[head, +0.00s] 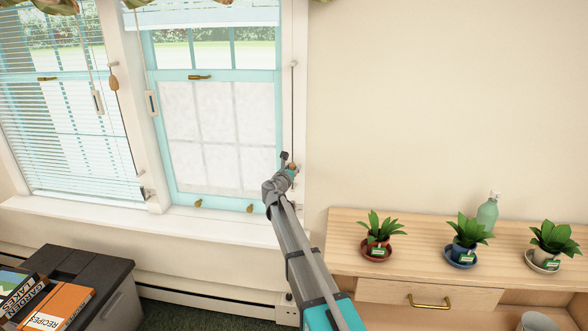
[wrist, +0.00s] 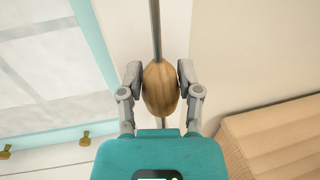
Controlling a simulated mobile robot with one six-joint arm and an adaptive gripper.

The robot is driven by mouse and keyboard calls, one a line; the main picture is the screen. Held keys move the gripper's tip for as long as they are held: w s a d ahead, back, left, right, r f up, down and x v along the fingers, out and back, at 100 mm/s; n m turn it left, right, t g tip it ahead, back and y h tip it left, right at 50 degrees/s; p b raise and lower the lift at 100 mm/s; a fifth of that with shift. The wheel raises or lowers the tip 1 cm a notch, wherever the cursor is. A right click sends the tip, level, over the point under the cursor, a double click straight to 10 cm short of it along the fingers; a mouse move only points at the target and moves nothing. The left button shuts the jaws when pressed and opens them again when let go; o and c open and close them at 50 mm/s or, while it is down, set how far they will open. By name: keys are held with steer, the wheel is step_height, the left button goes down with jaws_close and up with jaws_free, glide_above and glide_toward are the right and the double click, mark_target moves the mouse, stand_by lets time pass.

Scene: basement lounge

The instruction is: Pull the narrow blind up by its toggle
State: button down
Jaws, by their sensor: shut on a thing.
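My gripper (wrist: 160,85) is shut on a wooden, acorn-shaped toggle (wrist: 160,92), with a finger on each side. A dark cord (wrist: 155,25) runs up from the toggle, and a thinner line continues below it. In the head view my gripper (head: 289,164) is at the right side of the right window, low on its frame, mostly hiding the toggle (head: 293,167). The cord (head: 293,110) runs straight up the white frame to a small fitting. A white blind (head: 205,15) shows as a band across the top of the right window; the glass below is uncovered.
A slatted blind (head: 65,130) covers much of the left window; another wooden toggle (head: 113,78) hangs beside it. The white sill (head: 110,215) runs below. A wooden cabinet (head: 345,222) at right bears several potted plants and a green bottle (head: 487,215). Books lie on a dark box (head: 90,265) at lower left.

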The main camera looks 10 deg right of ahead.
step_height(320, 180, down, 4)
steer(key=b, duration=0.2)
steer(key=shift+s+d+r+b, duration=0.1)
steer(key=shift+r+b, duration=0.05)
steer(key=shift+b, duration=0.15)
steer(key=shift+s, duration=0.1)
steer(key=shift+c, duration=1.3)
jaws_free()
steer(key=shift+s+a, duration=0.15)
steer(key=shift+a, duration=0.05)
steer(key=v, duration=1.1)
